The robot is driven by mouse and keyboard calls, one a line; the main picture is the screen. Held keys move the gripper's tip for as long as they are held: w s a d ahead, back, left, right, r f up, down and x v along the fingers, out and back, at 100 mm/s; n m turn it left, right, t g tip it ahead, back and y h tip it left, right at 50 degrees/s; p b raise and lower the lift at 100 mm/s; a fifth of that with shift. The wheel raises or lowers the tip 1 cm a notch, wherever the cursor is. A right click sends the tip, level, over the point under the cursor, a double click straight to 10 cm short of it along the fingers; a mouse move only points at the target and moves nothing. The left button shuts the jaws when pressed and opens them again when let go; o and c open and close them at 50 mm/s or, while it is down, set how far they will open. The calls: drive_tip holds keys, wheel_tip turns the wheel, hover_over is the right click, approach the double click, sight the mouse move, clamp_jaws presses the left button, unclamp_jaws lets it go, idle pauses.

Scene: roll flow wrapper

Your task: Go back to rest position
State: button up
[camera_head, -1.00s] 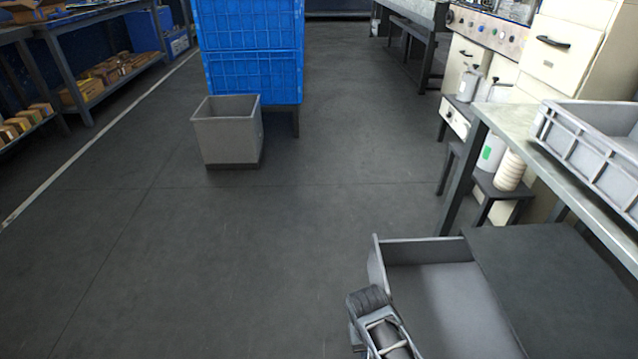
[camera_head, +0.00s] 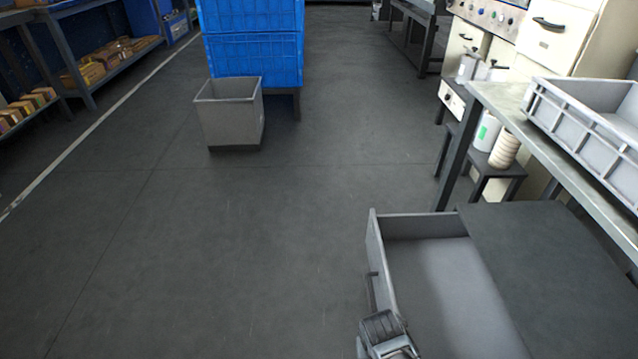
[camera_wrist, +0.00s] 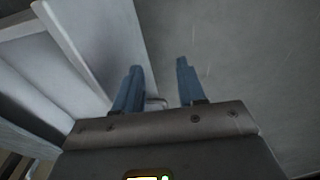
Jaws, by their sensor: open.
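My gripper (camera_wrist: 159,66) shows in the wrist view with its two blue-grey fingers apart and nothing held between them. A grey drawer (camera_head: 440,280) stands pulled open at the lower right in the head view, and its inside looks empty. Its front panel also shows at the left of the wrist view (camera_wrist: 92,38). A small bar handle (camera_wrist: 157,101) on that panel appears between the fingers near their base; I cannot tell whether they touch it. In the head view, part of my arm is at the bottom edge beside the drawer front, and the fingertips are hidden.
A dark cabinet top (camera_head: 545,265) lies right of the drawer. A bench (camera_head: 500,100) with a grey crate (camera_head: 590,128) stands behind it. A grey bin (camera_head: 230,115) stands before blue crates (camera_head: 252,45). Shelving (camera_head: 85,75) is at left. The middle floor is clear.

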drive_tip(key=s+d+r+t+y, duration=0.1)
drive_tip(key=s+d+t+y, duration=0.2)
drive_tip(key=s, duration=1.1)
drive_tip(key=s+d+r+t+h, duration=0.15)
drive_tip(key=s+r+t, duration=0.35)
drive_tip(key=s+r, duration=0.75)
drive_tip(key=s+d+r+t+p, duration=0.1)
drive_tip(key=r+p, duration=1)
drive_tip(key=r, duration=1.3)
drive_tip(key=s+d+r+t+p, duration=0.2)
drive_tip(key=s+r+t+p, duration=0.2)
drive_tip(key=r+p, duration=0.8)
wheel_tip(320, 180, up, 12)
drive_tip(key=shift+s+d+f+m, duration=0.1)
drive_tip(key=shift+s+d+m, duration=0.1)
drive_tip(key=shift+s+m, duration=0.1)
